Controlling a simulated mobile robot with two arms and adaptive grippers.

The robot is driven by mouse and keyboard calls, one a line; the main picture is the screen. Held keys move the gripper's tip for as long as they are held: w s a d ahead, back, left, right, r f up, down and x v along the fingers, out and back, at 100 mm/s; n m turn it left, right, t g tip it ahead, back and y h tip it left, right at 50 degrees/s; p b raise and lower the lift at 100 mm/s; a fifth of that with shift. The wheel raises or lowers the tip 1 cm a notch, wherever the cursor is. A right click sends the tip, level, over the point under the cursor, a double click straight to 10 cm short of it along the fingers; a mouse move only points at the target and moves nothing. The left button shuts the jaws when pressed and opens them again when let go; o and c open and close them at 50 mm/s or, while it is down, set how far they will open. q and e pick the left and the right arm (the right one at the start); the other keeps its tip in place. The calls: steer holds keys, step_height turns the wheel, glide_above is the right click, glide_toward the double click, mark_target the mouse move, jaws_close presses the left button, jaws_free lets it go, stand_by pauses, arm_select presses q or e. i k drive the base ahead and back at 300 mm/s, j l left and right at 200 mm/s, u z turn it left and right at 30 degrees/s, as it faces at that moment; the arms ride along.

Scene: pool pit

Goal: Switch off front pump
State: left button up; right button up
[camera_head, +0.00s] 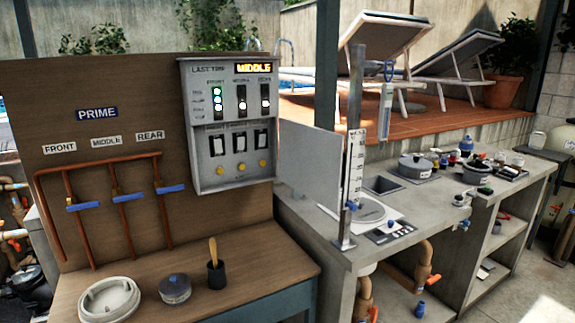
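A grey control panel (197,150) is mounted on a brown wooden board, and its grey cover (310,165) stands open to the right. Its top display (254,68) reads "MIDDLE" next to "LAST TRIP". The front column (217,101) of lamps shows green lights; the other two columns each show a whitish light. Below are three switches under small labels: the left one, the front switch (217,146), the middle one (240,143) and the right one (261,138). Their exact positions are too small to tell. A yellow button sits under each. Neither of my grippers is in view.
Copper pipes with blue valve handles (128,198) run on the board below the "PRIME" sign (97,112). A white ring (108,300), a grey lidded pot (175,289) and a brush in a dark cup (216,273) stand on the wooden bench. A cluttered concrete counter (345,262) stands right.

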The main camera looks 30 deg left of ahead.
mark_target(217, 143)
steer(key=i+l+u, duration=0.1)
steer(key=u, duration=0.35)
steer(key=i+l+u, duration=0.15)
steer(key=u, duration=0.3)
steer(key=l+u, duration=0.25)
steer(key=u, duration=0.2)
steer(key=i+l+u, duration=0.1)
steer(key=u, duration=0.35)
steer(key=l+u, duration=0.15)
steer(key=l, duration=0.5)
steer(key=l+u, duration=0.15)
steer(key=l, duration=0.55)
steer(key=k+l+u, duration=0.15)
steer(key=l, duration=0.5)
steer(key=l+u, duration=0.15)
steer(key=l, duration=0.5)
steer(key=i+l, duration=0.25)
steer(key=i, duration=0.3)
